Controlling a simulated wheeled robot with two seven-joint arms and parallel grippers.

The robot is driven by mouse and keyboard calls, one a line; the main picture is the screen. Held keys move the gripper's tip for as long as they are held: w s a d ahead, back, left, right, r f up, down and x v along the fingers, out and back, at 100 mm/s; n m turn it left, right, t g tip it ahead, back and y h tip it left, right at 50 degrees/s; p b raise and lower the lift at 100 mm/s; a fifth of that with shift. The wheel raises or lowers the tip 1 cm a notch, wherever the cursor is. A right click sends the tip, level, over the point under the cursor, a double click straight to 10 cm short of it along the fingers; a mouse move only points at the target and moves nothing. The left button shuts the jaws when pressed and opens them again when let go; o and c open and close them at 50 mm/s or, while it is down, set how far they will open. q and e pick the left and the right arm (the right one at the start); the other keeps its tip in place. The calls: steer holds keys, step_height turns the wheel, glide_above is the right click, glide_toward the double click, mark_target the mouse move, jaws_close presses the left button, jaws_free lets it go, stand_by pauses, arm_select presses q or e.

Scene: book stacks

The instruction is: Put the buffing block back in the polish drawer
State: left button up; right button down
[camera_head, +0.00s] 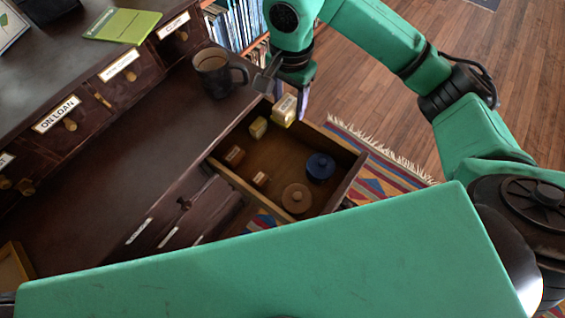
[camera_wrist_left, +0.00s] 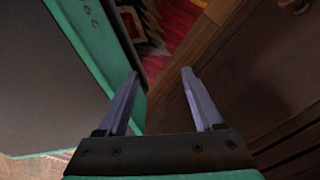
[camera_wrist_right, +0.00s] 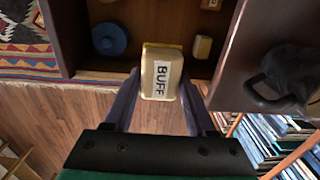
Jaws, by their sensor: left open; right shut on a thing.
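The buffing block (camera_wrist_right: 161,73) is a pale yellow block with a label reading BUFF. In the head view the block (camera_head: 284,110) is at the far end of the open drawer. My right gripper (camera_wrist_right: 156,88) is shut on it, with one finger on each side; in the head view the right gripper (camera_head: 285,88) comes down from above. The open drawer (camera_head: 356,178) holds several small things. I cannot tell whether the block touches the drawer. My left gripper (camera_wrist_left: 160,72) is open and empty, near dark wood.
In the drawer are a blue round tin (camera_head: 320,167), a brown round lidded pot (camera_head: 296,198), and several small blocks, one yellowish (camera_head: 258,127). A dark mug (camera_head: 215,74) stands on the desk beside the drawer. A green book (camera_head: 123,25) lies on the upper ledge. Bookshelves stand behind.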

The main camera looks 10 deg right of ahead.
glide_above(288, 149)
step_height(288, 149, down, 13)
steer(key=shift+s+a+f, duration=0.1)
steer(key=shift+s+f, duration=0.05)
step_height(288, 149, down, 6)
steer(key=shift+r, duration=0.25)
arm_select(q)
steer(key=shift+w+d, duration=0.2)
steer(key=shift+w, duration=0.8)
arm_select(e)
steer(key=shift+f, duration=0.1)
steer(key=shift+f+b, duration=0.2)
steer(key=shift+b, duration=0.15)
steer(key=shift+c, duration=1.1)
jaws_free()
steer(key=shift+r, duration=0.1)
arm_select(q)
steer(key=shift+f, duration=0.15)
